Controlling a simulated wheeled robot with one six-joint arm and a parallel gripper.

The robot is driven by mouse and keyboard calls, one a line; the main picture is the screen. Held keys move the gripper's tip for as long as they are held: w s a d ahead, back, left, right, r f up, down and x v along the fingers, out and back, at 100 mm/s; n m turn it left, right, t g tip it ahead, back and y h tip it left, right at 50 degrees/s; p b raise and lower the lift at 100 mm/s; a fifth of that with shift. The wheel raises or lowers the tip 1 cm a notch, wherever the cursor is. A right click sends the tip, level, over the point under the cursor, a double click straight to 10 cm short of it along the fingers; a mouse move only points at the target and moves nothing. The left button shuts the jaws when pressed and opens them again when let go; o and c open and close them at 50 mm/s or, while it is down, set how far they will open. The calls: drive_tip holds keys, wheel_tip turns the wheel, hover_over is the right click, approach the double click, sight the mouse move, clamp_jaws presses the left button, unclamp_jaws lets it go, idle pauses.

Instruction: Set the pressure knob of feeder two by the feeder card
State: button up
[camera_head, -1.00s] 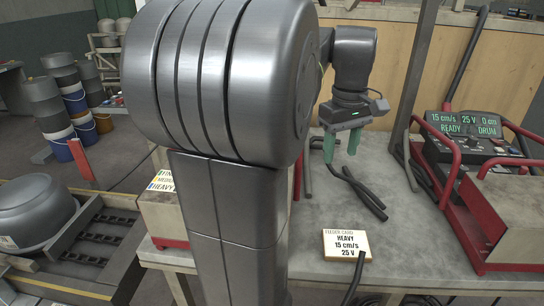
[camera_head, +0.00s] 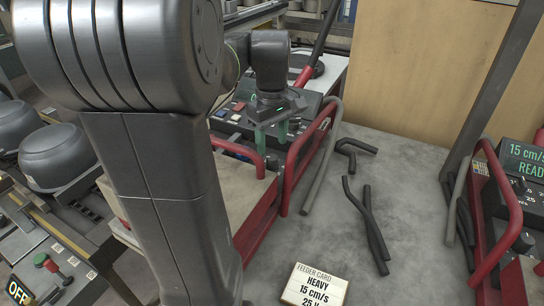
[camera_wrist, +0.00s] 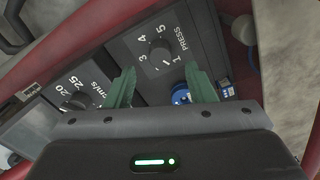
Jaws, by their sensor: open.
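The feeder card (camera_head: 318,288) lies on the bench at the front and reads HEAVY, 15 cm/s, 25 V; its bottom is cut off. My gripper (camera_head: 270,135) is over the control panel of the red-framed feeder (camera_head: 290,165) at centre-left. In the wrist view, my gripper (camera_wrist: 161,86) has its two green fingers apart, with nothing gripped. The dark PRESS knob (camera_wrist: 160,52) sits on the panel just beyond the fingertips, apart from them. Numbers 1, 3, 4 and 5 show around it. The cm/s knob (camera_wrist: 75,101) is left of the fingers.
A blue connector (camera_wrist: 180,96) shows between the fingers. Red guard rails (camera_head: 307,150) edge the panel. A second red-framed feeder (camera_head: 520,195) at right displays 15 cm/s.

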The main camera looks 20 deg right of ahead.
sight(272, 157)
drive_tip(key=shift+f, duration=2.8)
drive_tip(key=c, duration=1)
